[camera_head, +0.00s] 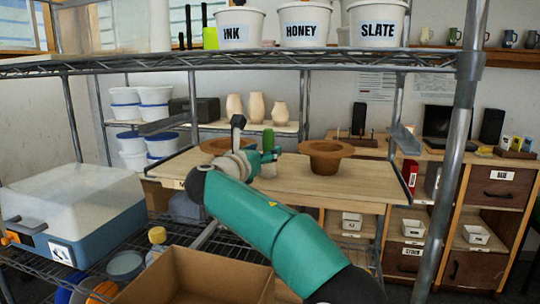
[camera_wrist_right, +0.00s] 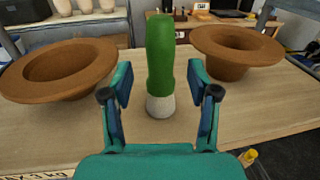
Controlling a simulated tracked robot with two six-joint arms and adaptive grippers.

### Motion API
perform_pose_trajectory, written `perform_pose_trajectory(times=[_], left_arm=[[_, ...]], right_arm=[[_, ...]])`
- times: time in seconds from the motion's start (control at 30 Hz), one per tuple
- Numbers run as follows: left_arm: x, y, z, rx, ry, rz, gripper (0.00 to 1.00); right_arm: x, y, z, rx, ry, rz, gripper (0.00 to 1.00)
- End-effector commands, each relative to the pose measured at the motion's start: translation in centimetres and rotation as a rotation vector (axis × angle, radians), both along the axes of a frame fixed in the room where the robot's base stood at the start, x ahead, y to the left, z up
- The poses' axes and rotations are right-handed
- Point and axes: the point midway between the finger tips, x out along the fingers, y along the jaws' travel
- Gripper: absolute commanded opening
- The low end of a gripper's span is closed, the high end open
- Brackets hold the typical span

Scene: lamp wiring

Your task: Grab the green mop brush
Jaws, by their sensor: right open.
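The green mop brush (camera_wrist_right: 161,55) stands upright on the wooden board, with its green part up and a pale, whitish base below. In the head view its green top (camera_head: 268,138) shows just beyond my right gripper (camera_head: 257,152), which partly covers its lower part. In the right wrist view my right gripper (camera_wrist_right: 160,84) is open, with one finger on each side of the brush in the picture. Gaps show between both fingers and the brush, and nothing is held. I cannot tell whether the brush is within the fingers' depth. My left gripper is not in view.
Brown wide-rimmed pots stand left (camera_wrist_right: 60,70) and right (camera_wrist_right: 237,50) of the brush, close to the fingers' sides. A wire shelf (camera_head: 240,63) with labelled buckets runs overhead. A metal post (camera_head: 455,150) stands at right. An open cardboard box (camera_head: 195,277) is below. The board's right front (camera_head: 350,188) is clear.

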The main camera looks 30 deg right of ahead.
Motion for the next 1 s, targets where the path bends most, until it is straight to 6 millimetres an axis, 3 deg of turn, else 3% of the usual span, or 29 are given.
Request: perform_pose_trajectory(times=[0.17,0.43,0.77,1.0], left_arm=[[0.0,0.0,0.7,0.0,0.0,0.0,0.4],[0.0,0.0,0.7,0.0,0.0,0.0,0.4],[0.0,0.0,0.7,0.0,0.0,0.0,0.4],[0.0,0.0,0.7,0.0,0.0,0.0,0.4]], right_arm=[[1.0,-1.7,0.1,0.0,0.001,-0.001,0.6],[1.1,-1.8,0.0,0.0,0.001,0.001,0.58],[1.1,-1.8,0.0,-0.001,0.001,0.0,0.03],[1.1,-1.9,0.0,0.0,0.0,0.0,0.0]])
